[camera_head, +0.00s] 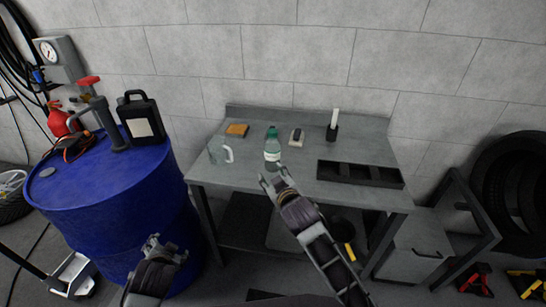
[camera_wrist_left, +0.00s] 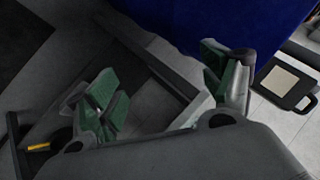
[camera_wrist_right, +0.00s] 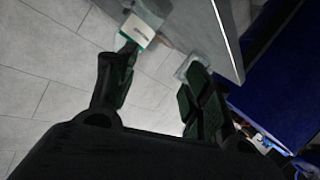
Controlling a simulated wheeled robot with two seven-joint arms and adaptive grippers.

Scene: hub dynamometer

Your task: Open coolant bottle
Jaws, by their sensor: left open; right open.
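The coolant bottle (camera_head: 272,152) stands upright on the grey workbench in the head view. It is clear green, with a green cap (camera_head: 272,131) on top and a white label. My right gripper (camera_head: 273,181) is open and empty at the bench's front edge, just below the bottle in the picture. Its spread fingers show in the right wrist view (camera_wrist_right: 158,75). A pale patch with a green edge lies by one fingertip there; I cannot tell whether it is the bottle. My left gripper (camera_head: 164,246) is open and empty, low beside the blue barrel, and shows in the left wrist view (camera_wrist_left: 165,88).
The workbench (camera_head: 240,172) also holds a clear mug (camera_head: 222,152), an orange sponge (camera_head: 237,130), a small block (camera_head: 296,137), a black holder (camera_head: 332,132) and a black tray (camera_head: 360,174). The blue barrel (camera_head: 115,200) stands left, bearing a black jug (camera_head: 142,118).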

